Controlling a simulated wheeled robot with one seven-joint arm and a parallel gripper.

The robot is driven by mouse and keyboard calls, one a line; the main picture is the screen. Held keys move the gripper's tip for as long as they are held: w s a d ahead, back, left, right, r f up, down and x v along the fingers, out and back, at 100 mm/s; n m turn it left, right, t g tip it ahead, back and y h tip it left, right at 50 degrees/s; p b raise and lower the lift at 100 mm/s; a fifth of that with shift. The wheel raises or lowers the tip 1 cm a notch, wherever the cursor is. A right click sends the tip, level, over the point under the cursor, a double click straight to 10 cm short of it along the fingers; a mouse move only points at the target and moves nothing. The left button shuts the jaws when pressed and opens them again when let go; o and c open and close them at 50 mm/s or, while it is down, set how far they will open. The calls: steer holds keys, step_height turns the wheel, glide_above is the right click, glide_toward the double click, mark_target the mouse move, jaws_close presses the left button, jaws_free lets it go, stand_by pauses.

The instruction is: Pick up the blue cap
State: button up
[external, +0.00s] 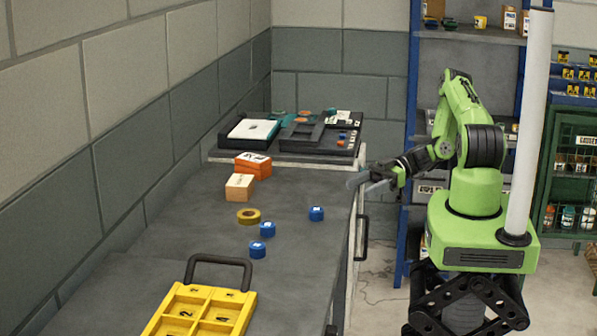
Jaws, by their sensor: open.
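Three small blue caps sit on the grey bench: one blue cap (316,214) stands apart to the right, a second blue cap (267,229) is left of it, and a third blue cap (257,249) is just nearer the camera. I cannot tell which one the task means. My gripper (357,181) is open and empty at the bench's right edge, beyond and to the right of the caps. It touches none of them.
A yellow tape roll (248,216), a wooden block (240,187) and an orange box (254,166) stand left of the caps. A black tray (326,152) with parts lies at the back. A yellow compartment tray (247,311) is in front. The bench right of the caps is clear.

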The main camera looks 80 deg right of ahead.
mark_target(319, 208)
steer(key=x, duration=1.6)
steer(key=shift+r, duration=0.1)
steer(key=shift+s+d, duration=0.1)
steer(key=shift+c, duration=0.3)
steer(key=c, duration=1)
